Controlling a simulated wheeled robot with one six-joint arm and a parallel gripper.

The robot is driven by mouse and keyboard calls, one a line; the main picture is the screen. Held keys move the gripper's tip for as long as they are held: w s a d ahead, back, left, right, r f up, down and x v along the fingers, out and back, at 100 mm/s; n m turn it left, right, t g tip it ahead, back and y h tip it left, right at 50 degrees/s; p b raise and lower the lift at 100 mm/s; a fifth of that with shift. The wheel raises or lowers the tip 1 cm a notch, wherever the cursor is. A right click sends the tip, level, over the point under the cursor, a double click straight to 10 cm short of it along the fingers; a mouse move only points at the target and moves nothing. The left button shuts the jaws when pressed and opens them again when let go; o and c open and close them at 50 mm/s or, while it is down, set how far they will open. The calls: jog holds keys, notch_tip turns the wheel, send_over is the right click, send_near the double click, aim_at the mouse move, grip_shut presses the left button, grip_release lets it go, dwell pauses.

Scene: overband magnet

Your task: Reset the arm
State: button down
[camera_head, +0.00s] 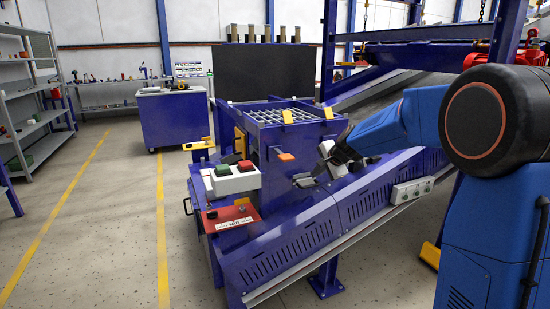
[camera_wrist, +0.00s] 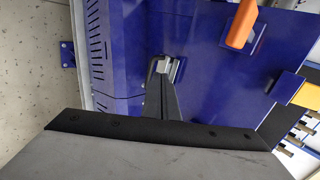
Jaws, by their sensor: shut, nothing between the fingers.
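My arm reaches in from the right in the head view, and my gripper (camera_head: 318,172) points down and left at the side of the blue machine (camera_head: 290,135). In the wrist view my gripper (camera_wrist: 164,82) shows as narrow dark fingers, closed together with nothing held. The fingertips are close to a small grey metal fitting (camera_wrist: 170,66) on the blue panel. I cannot tell whether they touch it. An orange handle (camera_wrist: 241,24) is on the panel to the upper right, and it also shows in the head view (camera_head: 286,157).
A box with green and red buttons (camera_head: 231,178) and a red panel (camera_head: 229,216) are at the machine's near left. A grey control box (camera_head: 412,191) is on its sloping side. Open floor (camera_head: 110,235) lies to the left, with shelves (camera_head: 30,100) beyond.

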jog(key=s+r+n+g, duration=0.1)
jog(key=s+r+n, duration=0.15)
jog(key=s, duration=1.05)
jog(key=s+r+n+g, duration=0.1)
jog(key=s+n, duration=0.3)
jog(key=s, duration=0.8)
jog(key=s+d+f+n+h, duration=0.1)
jog(key=s+f+n, duration=0.1)
jog(key=s, duration=0.7)
jog(key=s+d+f+n+g+h, duration=0.1)
jog(key=s+d+f+n, duration=0.1)
jog(key=s, duration=0.7)
jog(key=s+d+f+n+h, duration=0.1)
jog(key=s+f+n, duration=0.1)
jog(key=s, duration=0.8)
jog(key=shift+d+f+n+g, duration=0.25)
jog(key=shift+f+n+g, duration=0.15)
jog(key=shift+f, duration=0.4)
